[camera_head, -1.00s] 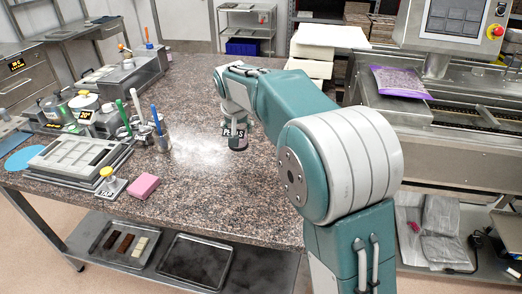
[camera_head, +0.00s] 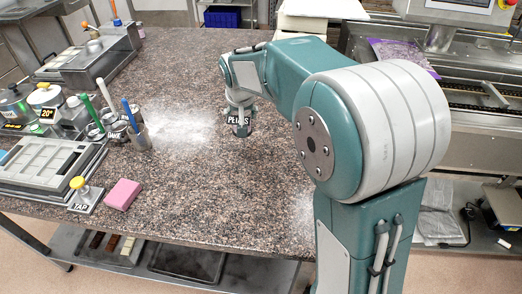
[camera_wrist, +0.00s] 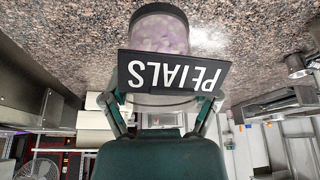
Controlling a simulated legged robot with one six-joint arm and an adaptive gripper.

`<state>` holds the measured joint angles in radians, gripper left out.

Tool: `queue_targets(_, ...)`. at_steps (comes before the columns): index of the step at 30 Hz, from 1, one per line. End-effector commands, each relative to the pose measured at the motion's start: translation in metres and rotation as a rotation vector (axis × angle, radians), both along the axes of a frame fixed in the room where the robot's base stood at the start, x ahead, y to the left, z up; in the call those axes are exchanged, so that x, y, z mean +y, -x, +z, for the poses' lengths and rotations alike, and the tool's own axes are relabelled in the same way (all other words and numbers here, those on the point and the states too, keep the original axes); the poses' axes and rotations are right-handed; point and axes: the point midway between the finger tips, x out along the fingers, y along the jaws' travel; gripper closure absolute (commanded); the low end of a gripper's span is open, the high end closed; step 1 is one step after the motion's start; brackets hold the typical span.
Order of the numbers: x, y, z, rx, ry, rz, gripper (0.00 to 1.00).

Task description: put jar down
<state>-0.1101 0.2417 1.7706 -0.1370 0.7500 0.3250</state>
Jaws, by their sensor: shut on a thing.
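The jar (camera_wrist: 160,32) is clear, with pale purple contents and a dark end. A black label reading PETALS (camera_wrist: 175,74) crosses it, upside down in the wrist view. My gripper (camera_head: 240,103) is shut on the jar, with a finger on each side in the wrist view. In the head view the jar (camera_head: 240,131) hangs below my gripper, roughly upright, over the granite worktop (camera_head: 200,185). It is at or close above the surface; I cannot tell whether it touches. My gripper hides the jar's upper part there.
Further left are a pen cup (camera_head: 140,138), a pink block (camera_head: 123,194), a TAP stand (camera_head: 84,195) and a grey mould tray (camera_head: 40,165). A conveyor machine (camera_head: 470,95) stands right.

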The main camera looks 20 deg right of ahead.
Motion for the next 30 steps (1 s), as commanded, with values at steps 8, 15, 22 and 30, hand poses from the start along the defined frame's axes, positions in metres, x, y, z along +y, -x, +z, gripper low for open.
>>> queue_targets(8, -0.029, 0.034, -0.042, 0.002, 0.001, -0.002, 0.75)
queue_targets(15, -0.04, 0.046, -0.062, 0.001, 0.0, -0.001, 0.75)
queue_targets(22, -0.042, 0.049, -0.094, 0.002, 0.001, 0.001, 0.75)
queue_targets(30, -0.042, 0.049, -0.097, -0.001, 0.001, 0.001, 0.75)
